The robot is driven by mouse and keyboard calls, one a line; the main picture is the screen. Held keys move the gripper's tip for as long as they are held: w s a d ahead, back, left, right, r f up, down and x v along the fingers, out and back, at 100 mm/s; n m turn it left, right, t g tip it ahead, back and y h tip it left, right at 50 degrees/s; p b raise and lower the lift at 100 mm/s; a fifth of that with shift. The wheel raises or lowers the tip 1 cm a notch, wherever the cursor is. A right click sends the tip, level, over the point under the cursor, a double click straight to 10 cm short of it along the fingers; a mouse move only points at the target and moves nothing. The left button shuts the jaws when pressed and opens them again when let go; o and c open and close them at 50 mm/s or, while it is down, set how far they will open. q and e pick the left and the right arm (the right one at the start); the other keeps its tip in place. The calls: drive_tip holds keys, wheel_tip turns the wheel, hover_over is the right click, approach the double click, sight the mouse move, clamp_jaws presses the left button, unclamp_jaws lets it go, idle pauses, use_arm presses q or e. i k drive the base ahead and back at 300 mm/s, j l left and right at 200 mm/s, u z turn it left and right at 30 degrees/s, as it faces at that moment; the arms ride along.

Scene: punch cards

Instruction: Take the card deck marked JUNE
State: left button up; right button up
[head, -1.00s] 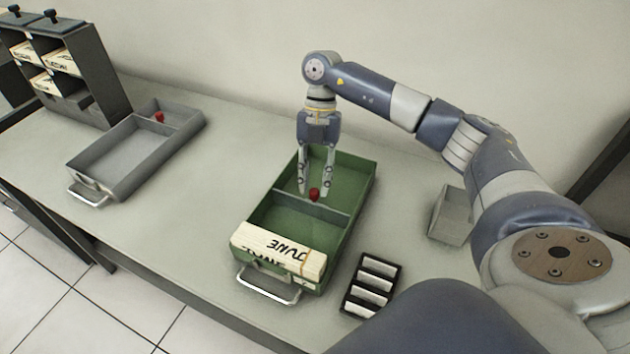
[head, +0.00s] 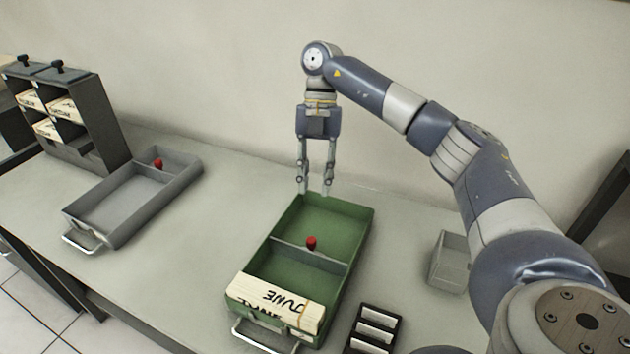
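The card deck marked JUNE (head: 279,300) is a cream block with a band near its right end. It lies at the front end of the green tray (head: 355,255), near the metal handle. A divider with a red knob (head: 311,243) crosses the tray. My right gripper (head: 315,191) points down above the far end of the tray, well behind the deck. Its two fingers are apart with nothing between them. My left gripper is not in view.
A grey tray (head: 90,207) with a red knob stands at the left. Behind it is a dark rack (head: 97,120) holding several cream decks. A black slotted holder (head: 398,322) lies right of the green tray. A small grey bin (head: 437,268) stands further right.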

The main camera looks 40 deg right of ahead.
sight(308, 316)
drive_tip(key=k+j, duration=1.25)
